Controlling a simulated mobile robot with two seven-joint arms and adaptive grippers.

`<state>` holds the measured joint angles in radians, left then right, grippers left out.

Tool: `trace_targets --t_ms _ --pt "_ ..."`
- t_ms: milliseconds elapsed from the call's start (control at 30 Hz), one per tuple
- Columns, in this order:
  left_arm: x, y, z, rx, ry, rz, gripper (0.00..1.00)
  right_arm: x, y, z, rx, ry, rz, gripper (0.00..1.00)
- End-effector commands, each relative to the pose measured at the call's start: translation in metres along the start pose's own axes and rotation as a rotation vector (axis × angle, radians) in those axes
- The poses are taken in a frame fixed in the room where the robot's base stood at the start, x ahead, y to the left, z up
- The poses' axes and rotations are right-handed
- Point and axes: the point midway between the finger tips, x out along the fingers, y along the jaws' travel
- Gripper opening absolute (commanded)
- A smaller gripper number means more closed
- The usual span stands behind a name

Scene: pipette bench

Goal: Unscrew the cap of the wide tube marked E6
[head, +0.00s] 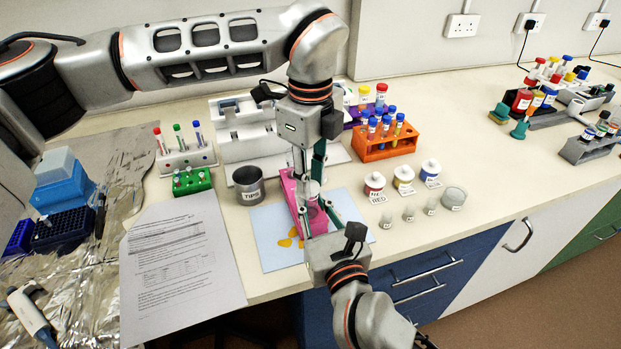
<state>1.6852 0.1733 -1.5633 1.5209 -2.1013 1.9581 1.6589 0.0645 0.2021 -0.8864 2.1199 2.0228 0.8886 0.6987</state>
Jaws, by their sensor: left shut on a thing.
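My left gripper (309,180) points down over the pink rack (289,188) and is shut on a pale cap at the top of a clear wide tube (313,206). No E6 marking is readable at this size. My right gripper (316,218) reaches in from the front, its fingers around or beside the clear tube below the left one. Whether its fingers touch the tube cannot be told. The fingers of both grippers hide much of the tube and part of the rack.
A pale blue mat (266,222) with yellow patches lies under the rack. A metal TIPS cup (249,186) and printed sheet (180,255) are left. An orange tube rack (376,152) stands behind, with small jars (404,176) to the right.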

Motion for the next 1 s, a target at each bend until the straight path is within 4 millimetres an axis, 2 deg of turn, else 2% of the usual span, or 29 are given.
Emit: trace_targets --t_ms 1000 --pt "-0.025 -0.001 0.000 0.000 -0.001 -0.003 0.00 0.000 0.000 0.000 0.000 0.001 0.000 0.00"
